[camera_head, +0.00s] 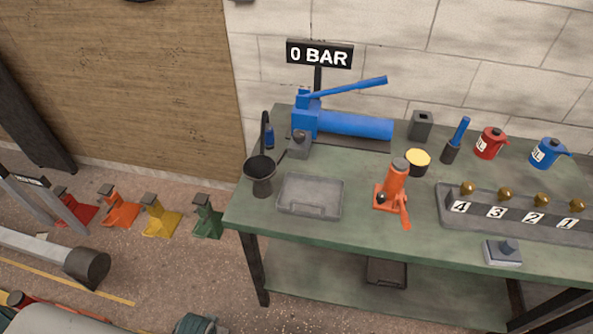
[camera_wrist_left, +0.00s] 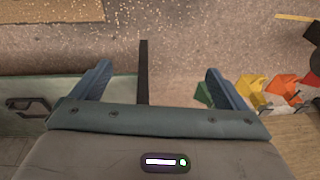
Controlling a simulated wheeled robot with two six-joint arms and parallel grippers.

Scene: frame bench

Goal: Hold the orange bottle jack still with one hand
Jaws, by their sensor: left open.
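The orange bottle jack (camera_head: 393,185) stands upright on the green workbench (camera_head: 330,237), in the head view. It has a grey top and a lever angled down toward the front. My right gripper is in neither view.
A grey case (camera_head: 310,196) and a black cup (camera_head: 261,176) stand left of the jack. A yellow-topped round tin (camera_head: 418,162) is close behind it. A numbered block with brass knobs (camera_head: 515,210) lies to the right, a blue pump (camera_head: 345,124) behind.

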